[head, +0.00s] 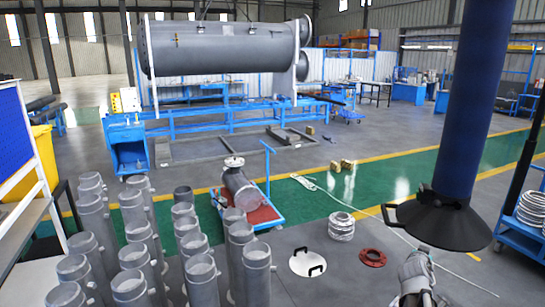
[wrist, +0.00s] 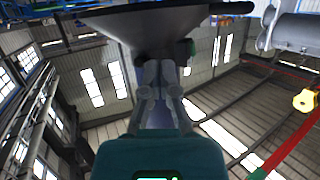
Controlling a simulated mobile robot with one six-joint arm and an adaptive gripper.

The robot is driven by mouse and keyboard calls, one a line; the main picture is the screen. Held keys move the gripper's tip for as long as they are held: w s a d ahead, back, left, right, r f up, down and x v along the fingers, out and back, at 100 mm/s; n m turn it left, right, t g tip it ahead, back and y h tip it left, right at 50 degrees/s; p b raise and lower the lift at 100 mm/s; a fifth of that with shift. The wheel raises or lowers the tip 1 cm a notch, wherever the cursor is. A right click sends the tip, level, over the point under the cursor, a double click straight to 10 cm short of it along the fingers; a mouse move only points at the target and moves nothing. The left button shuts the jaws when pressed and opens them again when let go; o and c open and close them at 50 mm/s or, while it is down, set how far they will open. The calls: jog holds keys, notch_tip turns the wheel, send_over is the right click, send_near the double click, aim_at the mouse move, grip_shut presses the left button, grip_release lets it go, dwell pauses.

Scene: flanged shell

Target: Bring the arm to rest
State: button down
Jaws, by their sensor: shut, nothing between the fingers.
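My gripper (wrist: 160,72) is shut and empty in the wrist view, its fingers close together and pointing up the picture. The black cone-shaped hood (wrist: 150,25) fills the top of that view just beyond the fingertips; I cannot tell whether they touch. In the head view the grey end of my arm (head: 416,275) shows at the lower right, below the hood (head: 440,222), which hangs from a thick blue duct (head: 478,90) and has a black handle.
Several grey pipes (head: 140,235) stand at the lower left. A red-and-blue cart (head: 262,212) carries a flanged pipe piece. A cable coil (head: 341,226), a white disc (head: 307,262) and a red flange (head: 372,257) lie on the floor. A large grey shell (head: 215,48) stands behind.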

jog(key=s+a+f+n+g+y+b, duration=0.1)
jog(key=s+a+f+n+g+y, duration=0.15)
jog(key=a+f, duration=0.5)
jog(key=s+a+f+n+g+y+b, duration=0.1)
jog(key=a+f+g+y, duration=0.3)
jog(key=a, duration=0.6)
jog(key=s+a+f+n+g+y+b, duration=0.1)
jog(key=s+a+f+n+g, duration=0.1)
jog(key=s+a, duration=0.3)
jog(key=s+a+f+n+g+y, duration=0.2)
jog(key=s+a+f+n+g, duration=0.1)
jog(key=a, duration=0.9)
jog(key=shift+s+f+b, duration=0.4)
jog(key=shift+s+f, duration=0.15)
jog(key=shift+s, duration=0.45)
